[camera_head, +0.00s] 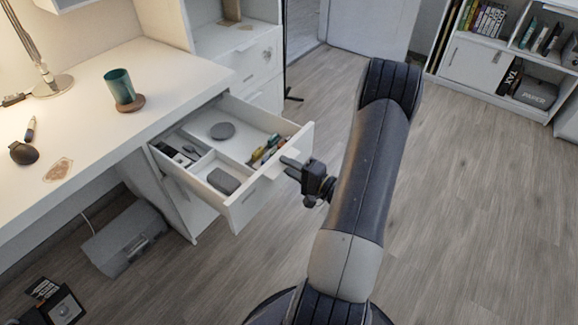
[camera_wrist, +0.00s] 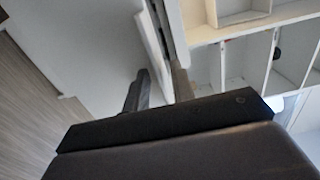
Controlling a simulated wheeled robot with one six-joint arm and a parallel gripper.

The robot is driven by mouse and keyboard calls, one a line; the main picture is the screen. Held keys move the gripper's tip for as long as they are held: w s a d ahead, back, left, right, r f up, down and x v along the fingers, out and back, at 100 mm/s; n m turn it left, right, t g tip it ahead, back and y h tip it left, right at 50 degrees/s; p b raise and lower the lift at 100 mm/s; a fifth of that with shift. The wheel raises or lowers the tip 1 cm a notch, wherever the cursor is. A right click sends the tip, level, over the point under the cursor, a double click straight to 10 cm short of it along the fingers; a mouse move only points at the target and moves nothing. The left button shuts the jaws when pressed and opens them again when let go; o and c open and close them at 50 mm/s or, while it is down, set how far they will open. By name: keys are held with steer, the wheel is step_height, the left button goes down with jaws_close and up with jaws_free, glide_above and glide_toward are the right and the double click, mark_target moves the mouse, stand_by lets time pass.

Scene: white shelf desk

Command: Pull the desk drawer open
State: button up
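The white desk drawer (camera_head: 232,212) stands pulled out from under the desk top, so its inside shows in the head view. In it lie a grey round disc, a grey box, small dark items and several coloured markers. My gripper (camera_head: 290,163) is at the outer face of the drawer front, at its pale handle (camera_head: 281,168). In the wrist view the two fingers (camera_wrist: 160,88) stand on either side of a thin white strip (camera_wrist: 153,42), which looks like the handle. The gripper appears shut on it; the exact contact is partly hidden.
The desk top (camera_head: 75,120) holds a green cup (camera_head: 119,86) on a brown coaster, a lamp base and small items. A grey box (camera_head: 125,240) sits on the floor under the desk. A bookshelf (camera_head: 480,68) stands at the far right. The wooden floor to the right is clear.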

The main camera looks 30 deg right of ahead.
steer(key=p+v, duration=0.1)
steer(key=v, duration=0.9)
steer(key=shift+s+d, duration=0.15)
steer(key=shift+s, duration=0.25)
steer(key=shift+w, duration=0.15)
steer(key=b+x, duration=0.1)
steer(key=x, duration=0.9)
steer(key=shift+w, duration=0.25)
steer(key=shift+a+r, duration=0.1)
steer(key=shift+a, duration=0.1)
